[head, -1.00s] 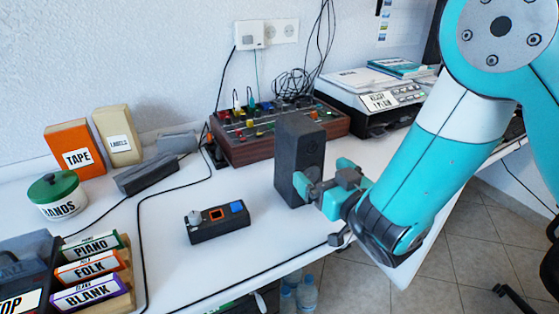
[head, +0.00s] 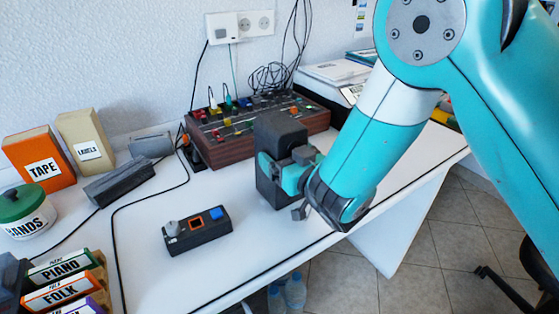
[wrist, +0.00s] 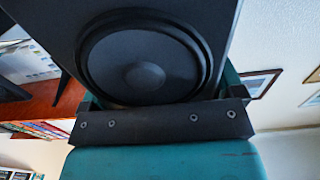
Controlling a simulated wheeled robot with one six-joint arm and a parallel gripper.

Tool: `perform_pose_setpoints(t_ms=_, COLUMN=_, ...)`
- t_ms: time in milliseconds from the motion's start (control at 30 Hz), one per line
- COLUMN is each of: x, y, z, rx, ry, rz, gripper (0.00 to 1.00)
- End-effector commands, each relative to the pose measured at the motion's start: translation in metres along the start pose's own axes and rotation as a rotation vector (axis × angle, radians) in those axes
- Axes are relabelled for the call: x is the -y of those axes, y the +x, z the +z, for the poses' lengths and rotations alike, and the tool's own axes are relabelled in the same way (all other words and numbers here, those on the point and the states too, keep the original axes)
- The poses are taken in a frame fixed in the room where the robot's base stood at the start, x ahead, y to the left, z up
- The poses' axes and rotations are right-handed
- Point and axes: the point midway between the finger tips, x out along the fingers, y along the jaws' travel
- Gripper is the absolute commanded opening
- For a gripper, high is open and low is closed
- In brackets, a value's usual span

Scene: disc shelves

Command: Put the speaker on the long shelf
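The speaker (head: 281,132) is a dark grey upright box on the white desk, in front of the mixer. In the wrist view the speaker's round cone (wrist: 145,68) fills the middle, close to my gripper. My gripper (head: 283,172) is at the speaker's near side, with its teal fingers reaching along the speaker's sides. In the wrist view the fingers are spread wide, one on each side of the box. Firm contact does not show. The speaker appears to stand on the desk. The long shelf cannot be made out for certain.
A mixer (head: 230,148) stands close behind the speaker. A small control box (head: 197,231) sits in front on the left. Labelled boxes (head: 40,158), a green-lidded jar (head: 24,212) and disc cases (head: 62,266) are at far left. Cables cross the desk; its front edge is near.

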Motion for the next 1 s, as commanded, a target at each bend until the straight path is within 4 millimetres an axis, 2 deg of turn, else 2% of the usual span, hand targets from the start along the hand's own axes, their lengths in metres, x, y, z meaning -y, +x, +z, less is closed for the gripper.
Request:
perform_pose_setpoints(t_ms=33, x=0.001, y=0.000, z=0.000, rx=0.000, ry=0.001, rz=-0.002, gripper=0.75)
perform_pose_setpoints(t_ms=200, x=0.002, y=0.001, z=-0.002, rx=-0.004, ry=0.001, rz=-0.003, gripper=0.36)
perform_pose_setpoints(t_ms=667, x=-0.001, y=0.000, z=-0.009, rx=-0.004, ry=0.001, rz=0.000, gripper=0.36)
perform_pose_setpoints(t_ms=833, x=-0.001, y=0.000, z=-0.022, rx=-0.004, ry=0.001, rz=0.001, gripper=0.36)
perform_pose_setpoints(t_ms=1000, x=-0.001, y=0.000, z=-0.046, rx=-0.004, ry=0.001, rz=0.001, gripper=0.36)
